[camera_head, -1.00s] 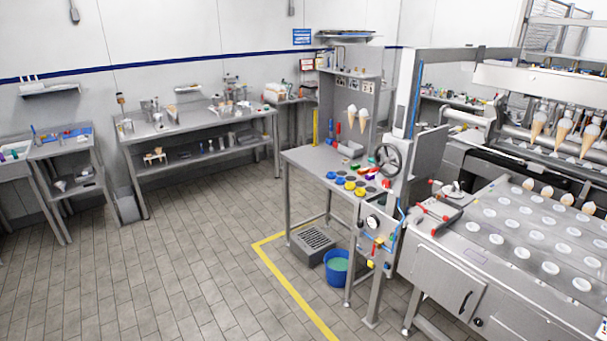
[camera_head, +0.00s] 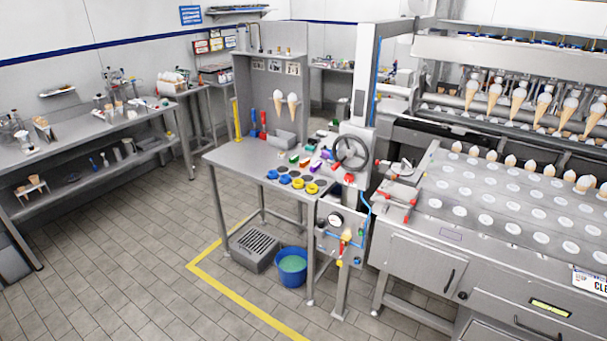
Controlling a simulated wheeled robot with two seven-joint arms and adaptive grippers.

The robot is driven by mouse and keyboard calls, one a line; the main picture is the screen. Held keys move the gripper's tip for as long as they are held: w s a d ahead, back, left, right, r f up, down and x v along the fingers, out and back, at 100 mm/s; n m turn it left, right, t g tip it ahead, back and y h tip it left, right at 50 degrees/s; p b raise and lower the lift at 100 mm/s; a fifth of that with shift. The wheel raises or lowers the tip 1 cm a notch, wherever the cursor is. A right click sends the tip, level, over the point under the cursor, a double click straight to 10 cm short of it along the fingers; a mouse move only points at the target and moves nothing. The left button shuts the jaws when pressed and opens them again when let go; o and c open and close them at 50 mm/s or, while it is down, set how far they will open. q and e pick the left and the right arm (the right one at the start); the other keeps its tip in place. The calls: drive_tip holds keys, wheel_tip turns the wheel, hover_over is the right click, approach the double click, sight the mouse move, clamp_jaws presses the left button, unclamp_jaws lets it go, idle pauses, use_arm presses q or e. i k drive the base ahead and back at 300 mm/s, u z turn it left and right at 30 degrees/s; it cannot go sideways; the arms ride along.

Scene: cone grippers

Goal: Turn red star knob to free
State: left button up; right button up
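A small red knob-like part (camera_head: 349,177) shows on the machine column just below the dark handwheel (camera_head: 351,152). It is too small to tell whether it is star-shaped or how it is turned. Another small red part (camera_head: 340,262) sits lower, near the round gauge (camera_head: 335,220) and yellow fittings. Neither of my grippers is in view, and nothing touches these parts.
A steel worktable (camera_head: 225,158) with blue and yellow knobs stands left of the column. A blue bucket (camera_head: 291,270) and a grated box (camera_head: 254,247) are on the floor beneath. A cone machine (camera_head: 420,250) stands right. Tiled floor in front is clear.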

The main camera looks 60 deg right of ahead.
sight(348, 178)
drive_tip(key=z, duration=0.25)
drive_tip(key=i, duration=1.05)
drive_tip(key=z, duration=1.3)
drive_tip(key=i, duration=0.65)
drive_tip(key=z, duration=0.55)
